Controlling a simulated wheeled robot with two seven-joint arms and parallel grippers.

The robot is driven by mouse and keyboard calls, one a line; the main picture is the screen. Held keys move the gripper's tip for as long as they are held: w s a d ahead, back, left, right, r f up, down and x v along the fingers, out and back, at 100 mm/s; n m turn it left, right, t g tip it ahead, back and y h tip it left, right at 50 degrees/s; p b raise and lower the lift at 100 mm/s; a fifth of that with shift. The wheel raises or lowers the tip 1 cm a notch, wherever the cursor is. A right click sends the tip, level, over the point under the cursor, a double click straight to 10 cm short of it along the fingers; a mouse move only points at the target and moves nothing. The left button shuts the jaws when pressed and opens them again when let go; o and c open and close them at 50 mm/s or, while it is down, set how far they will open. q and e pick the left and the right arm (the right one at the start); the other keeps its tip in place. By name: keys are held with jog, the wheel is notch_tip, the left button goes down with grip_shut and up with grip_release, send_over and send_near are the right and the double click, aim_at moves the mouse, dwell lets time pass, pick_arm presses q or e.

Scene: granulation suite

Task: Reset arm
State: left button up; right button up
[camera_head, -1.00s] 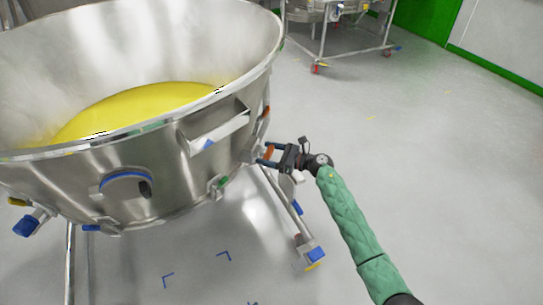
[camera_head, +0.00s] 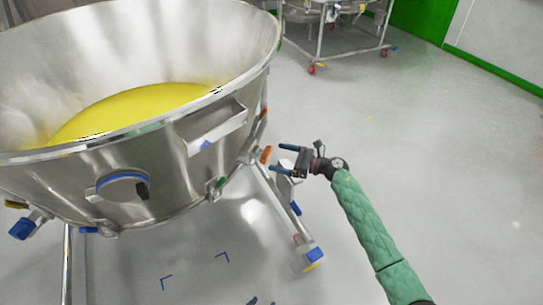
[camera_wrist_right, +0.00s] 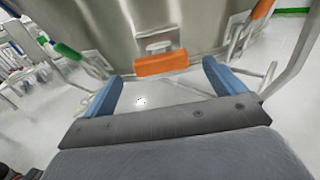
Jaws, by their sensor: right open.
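My right gripper (camera_head: 281,157) is open and empty, just right of the large steel bowl (camera_head: 160,155). Its arm, in a green sleeve, comes in from the lower right. An orange handle (camera_head: 266,154) on the bowl's side is just beyond the fingertips, with a small gap. In the right wrist view, the two blue fingers of the right gripper (camera_wrist_right: 162,75) are spread wide, and the orange handle (camera_wrist_right: 160,63) shows ahead between them, not gripped. My left gripper is not in view.
The bowl holds yellow material (camera_head: 130,110) and stands on a steel frame with a leg (camera_head: 284,205) below the right gripper. Another wheeled steel frame (camera_head: 330,50) stands at the back. The grey floor (camera_head: 455,160) on the right is clear.

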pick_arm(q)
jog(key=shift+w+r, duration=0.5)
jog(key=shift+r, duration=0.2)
pick_arm(e)
jog(key=shift+s+d, duration=0.2)
jog(key=shift+d, duration=0.5)
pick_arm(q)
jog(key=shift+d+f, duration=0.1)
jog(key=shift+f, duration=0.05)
